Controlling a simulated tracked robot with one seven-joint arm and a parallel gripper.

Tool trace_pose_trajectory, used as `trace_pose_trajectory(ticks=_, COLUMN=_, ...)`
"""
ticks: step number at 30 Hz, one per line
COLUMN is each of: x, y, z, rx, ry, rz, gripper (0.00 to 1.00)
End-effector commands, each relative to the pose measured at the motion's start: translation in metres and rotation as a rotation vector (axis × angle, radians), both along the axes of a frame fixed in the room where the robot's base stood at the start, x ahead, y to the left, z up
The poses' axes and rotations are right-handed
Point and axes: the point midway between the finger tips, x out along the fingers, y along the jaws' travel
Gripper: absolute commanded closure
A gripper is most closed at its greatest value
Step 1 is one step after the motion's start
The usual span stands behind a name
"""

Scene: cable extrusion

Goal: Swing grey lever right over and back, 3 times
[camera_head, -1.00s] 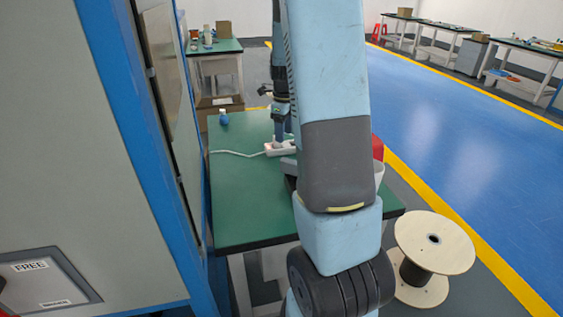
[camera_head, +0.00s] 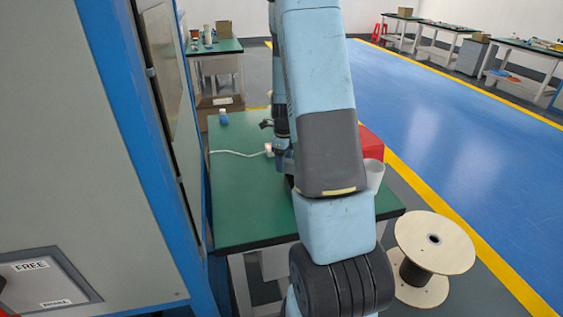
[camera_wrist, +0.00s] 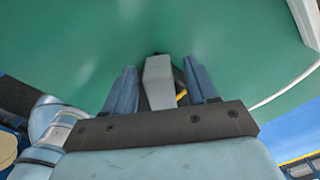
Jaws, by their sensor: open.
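The grey lever (camera_wrist: 158,82) stands between the two fingers of my gripper (camera_wrist: 161,88) in the wrist view. The fingers are apart, with the lever nearer the middle and a visible gap on its left side. Whether a finger touches the lever on its right cannot be told. The lever's base is hidden behind the gripper's dark plate. In the head view my arm covers the lever and most of the gripper.
A grey cabinet (camera_head: 90,150) stands close on the left. A wooden cable reel (camera_head: 435,243) is on the floor at right.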

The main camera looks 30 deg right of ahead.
Motion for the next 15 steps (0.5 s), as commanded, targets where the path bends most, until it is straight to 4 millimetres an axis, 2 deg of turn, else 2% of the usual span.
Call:
trace_pose_trajectory(ticks=5, x=-0.0001, y=-0.0001, z=0.0001, rx=0.000, ry=0.000, rz=0.000, gripper=0.43)
trace_pose_trajectory(ticks=15, x=-0.0002, y=-0.0001, z=0.0003, rx=0.000, ry=0.000, rz=0.000, gripper=0.75)
